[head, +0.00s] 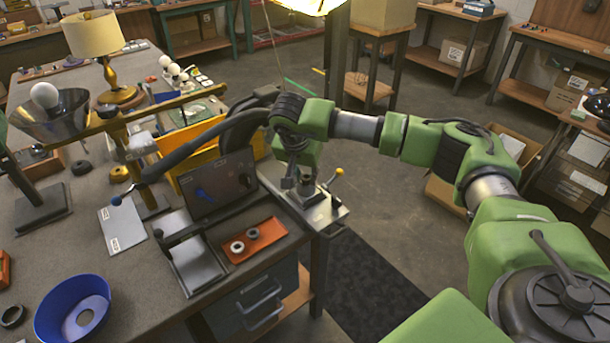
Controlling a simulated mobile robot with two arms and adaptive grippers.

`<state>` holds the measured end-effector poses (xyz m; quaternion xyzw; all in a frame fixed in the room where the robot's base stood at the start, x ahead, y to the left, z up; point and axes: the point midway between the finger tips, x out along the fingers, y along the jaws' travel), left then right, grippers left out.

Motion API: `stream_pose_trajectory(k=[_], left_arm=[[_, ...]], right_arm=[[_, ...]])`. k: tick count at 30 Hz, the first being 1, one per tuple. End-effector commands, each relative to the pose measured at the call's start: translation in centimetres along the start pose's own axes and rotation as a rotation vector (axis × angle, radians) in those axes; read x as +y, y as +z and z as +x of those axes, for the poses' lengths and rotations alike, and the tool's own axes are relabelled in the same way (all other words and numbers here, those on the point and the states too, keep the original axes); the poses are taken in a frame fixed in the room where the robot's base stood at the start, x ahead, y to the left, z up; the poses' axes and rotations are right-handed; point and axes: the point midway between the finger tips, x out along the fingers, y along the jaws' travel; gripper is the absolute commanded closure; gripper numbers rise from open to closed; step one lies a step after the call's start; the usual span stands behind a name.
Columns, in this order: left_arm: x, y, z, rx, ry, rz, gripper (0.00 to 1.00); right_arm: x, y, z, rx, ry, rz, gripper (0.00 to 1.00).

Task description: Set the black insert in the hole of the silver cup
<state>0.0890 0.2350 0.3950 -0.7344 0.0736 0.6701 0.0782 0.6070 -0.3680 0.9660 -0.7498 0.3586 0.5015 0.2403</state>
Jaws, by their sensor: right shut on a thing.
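My right gripper (304,188) reaches down over the near right corner of the workbench. It is shut on a small dark piece that I take for the black insert; the fingers mostly hide it. Just below is a silver metal fixture (325,213) with a yellow-knobbed lever. A silver cup there is too small and covered to make out clearly, and I cannot tell whether the held piece touches it. My left gripper is not in view.
A dark upright panel (217,184) and a yellow bin (185,160) stand left of the gripper. A blue bowl (72,308) is at front left. A brass lamp (97,45) and a bulb on a stand (44,95) are farther back. Open floor lies right of the bench.

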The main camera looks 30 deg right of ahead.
Motion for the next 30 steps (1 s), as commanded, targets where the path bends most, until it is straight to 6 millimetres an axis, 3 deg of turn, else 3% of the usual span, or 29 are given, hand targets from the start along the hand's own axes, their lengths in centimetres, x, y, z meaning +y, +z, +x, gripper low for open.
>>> stream_pose_trajectory(k=[30], left_arm=[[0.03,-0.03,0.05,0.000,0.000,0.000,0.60]], right_arm=[[0.00,-0.05,-0.11,0.000,0.000,0.000,0.87]])
